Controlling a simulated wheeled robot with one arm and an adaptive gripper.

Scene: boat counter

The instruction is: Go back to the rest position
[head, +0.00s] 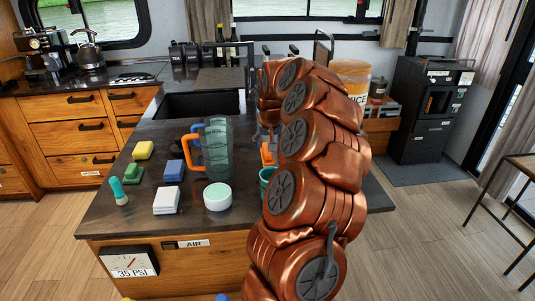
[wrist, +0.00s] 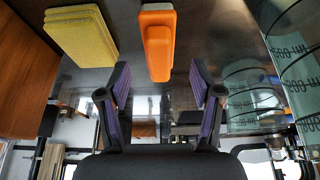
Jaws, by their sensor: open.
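My gripper (wrist: 159,75) is open in the wrist view, with its two purple-padded fingers apart and nothing between them. An orange block-shaped thing (wrist: 155,40) lies on the dark counter ahead of the fingertips, apart from them. In the head view my copper-coloured arm stands over the right part of the counter and hides most of the gripper. The orange thing (head: 267,154) shows only partly beside the arm.
On the counter (head: 115,222) stand a clear measuring jug (head: 217,150) with an orange handle, a round white-topped tub (head: 217,197), several sponges and brushes, and a teal cup (head: 266,178) partly behind my arm. A sink (head: 200,105) lies behind.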

